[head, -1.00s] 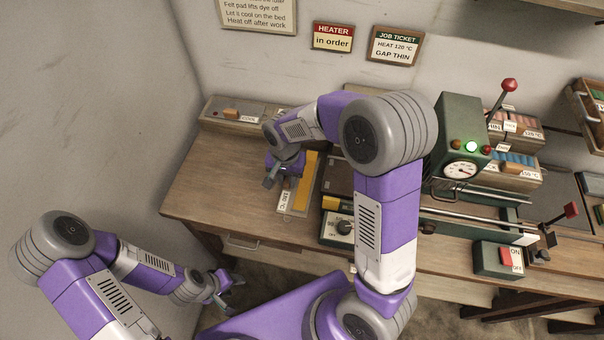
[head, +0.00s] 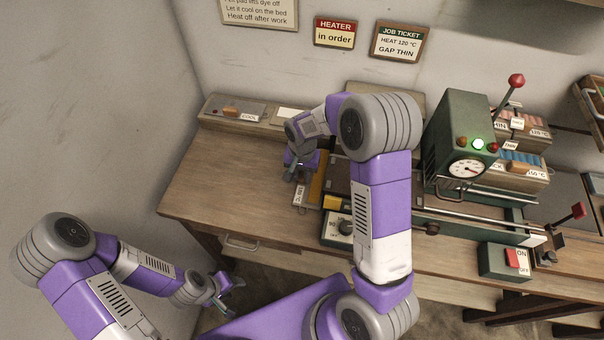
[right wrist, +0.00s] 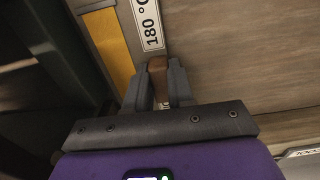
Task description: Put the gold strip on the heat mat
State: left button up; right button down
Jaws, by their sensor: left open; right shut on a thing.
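The gold strip (head: 317,183) lies on a pale carrier with a "180 °C" label (head: 300,195), left of the machine in the head view. The strip (right wrist: 108,45) and label (right wrist: 148,25) also show in the right wrist view. My right gripper (head: 290,177) is shut on a brown handle (right wrist: 157,65) beside the label. A dark flat plate (head: 340,177), possibly the heat mat, lies just right of the strip and is partly hidden by my right arm. Whether the carrier touches the bench or plate cannot be told. My left gripper (head: 230,284) is open and empty, low in front of the bench.
The green machine (head: 455,145) with gauge and red-knobbed lever stands to the right. A dial box (head: 340,228) and an on/off switch box (head: 505,262) sit near the front. A "COOL" block (head: 235,110) lies at the back left. The bench's left part (head: 225,170) is clear.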

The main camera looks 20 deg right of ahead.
jog(key=shift+f, duration=0.1)
jog(key=c, duration=1)
grip_release()
